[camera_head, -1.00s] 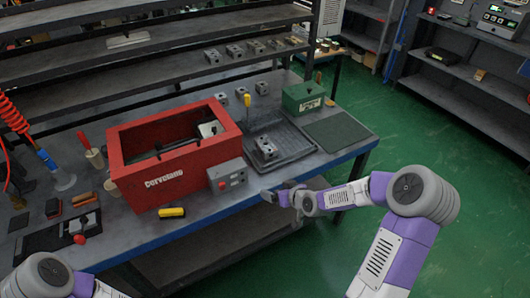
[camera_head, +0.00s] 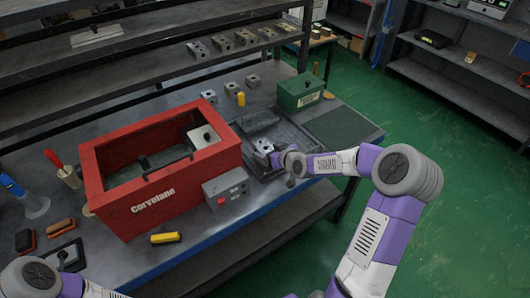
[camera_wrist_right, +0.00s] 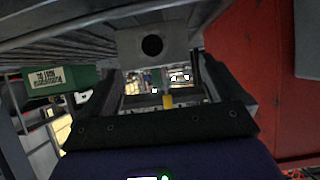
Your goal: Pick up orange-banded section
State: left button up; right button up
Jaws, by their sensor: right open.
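A grey valve block (camera_head: 263,146) sits in the dark tray (camera_head: 284,167) right of the red box. My right gripper (camera_head: 277,158) is at the block's near right side. It is open. In the right wrist view a grey block with a dark round hole (camera_wrist_right: 152,45) shows at the top, close to the space between my open dark fingers (camera_wrist_right: 152,85); I cannot tell if they touch it. No orange band is clear on this block. More grey sections stand on the lower shelf, such as one at its left end (camera_head: 197,50). My left gripper is out of view.
The red box (camera_head: 160,200), with a grey button box (camera_head: 225,188), stands left of the tray. A green box (camera_head: 300,92) is behind right. A dark mat (camera_head: 343,124) lies to the right.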

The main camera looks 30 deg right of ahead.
aim_at(266, 148)
jog(key=shift+b+x, duration=0.4)
jog(key=shift+x, duration=1.5)
jog(key=shift+d, duration=0.1)
